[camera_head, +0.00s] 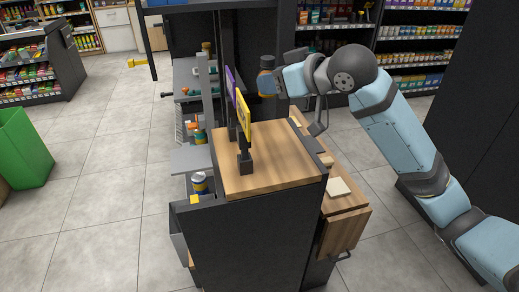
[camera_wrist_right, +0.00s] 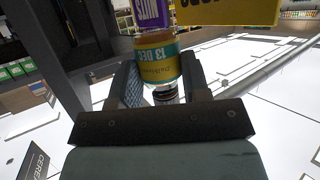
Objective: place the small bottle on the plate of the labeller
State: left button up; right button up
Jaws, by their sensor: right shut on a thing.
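My right gripper (camera_head: 268,77) reaches in from the right, beyond the wooden counter top. In the right wrist view it is shut on the small bottle (camera_wrist_right: 158,62), with a finger on each side. The bottle has orange-brown contents, a teal and yellow label reading "13 DEC" and a dark cap. My left gripper is not in view.
A purple and yellow sign (camera_head: 243,108) stands on the wooden counter top (camera_head: 270,175), left of the gripper. A green bin (camera_head: 24,148) stands far left. The tiled floor between is clear.

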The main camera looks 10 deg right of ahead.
notch_tip(320, 180, down, 19)
jog(key=shift+s+d+r, duration=0.1)
jog(key=shift+d, duration=0.05)
jog(key=shift+f, duration=0.2)
jog(key=o, duration=1)
jog(key=shift+c, duration=0.2)
